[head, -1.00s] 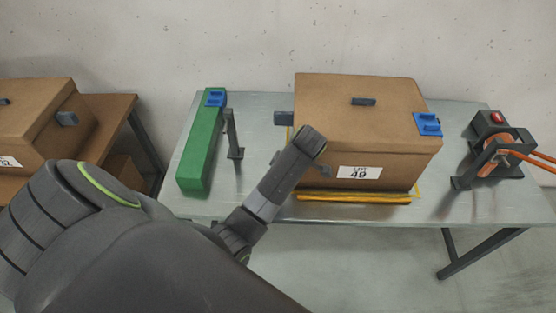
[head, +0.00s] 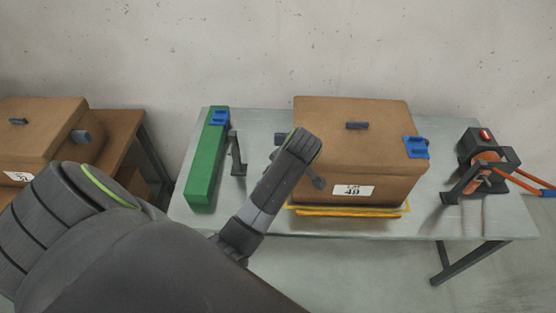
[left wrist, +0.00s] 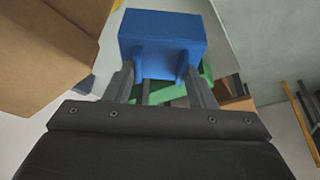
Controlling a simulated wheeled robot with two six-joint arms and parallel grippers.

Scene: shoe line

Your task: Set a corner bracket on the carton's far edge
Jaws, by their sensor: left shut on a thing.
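The brown carton (head: 352,155) with a LOT 49 label stands on the grey table. A blue corner bracket (head: 416,147) sits on its right edge. In the left wrist view, my left gripper (left wrist: 161,66) is shut on another blue bracket (left wrist: 163,32), with one finger on each side. The carton's brown side (left wrist: 45,50) is to the left of the held bracket, apart from it in the picture. In the head view my own arm hides the left gripper and its bracket. My right gripper is not in view.
A green rack (head: 206,165) with a blue bracket (head: 219,117) on its far end stands left of the carton, beside a dark post (head: 237,155). A strapping tool (head: 484,165) with orange handles stands right. Another carton (head: 40,130) is on a brown table at far left.

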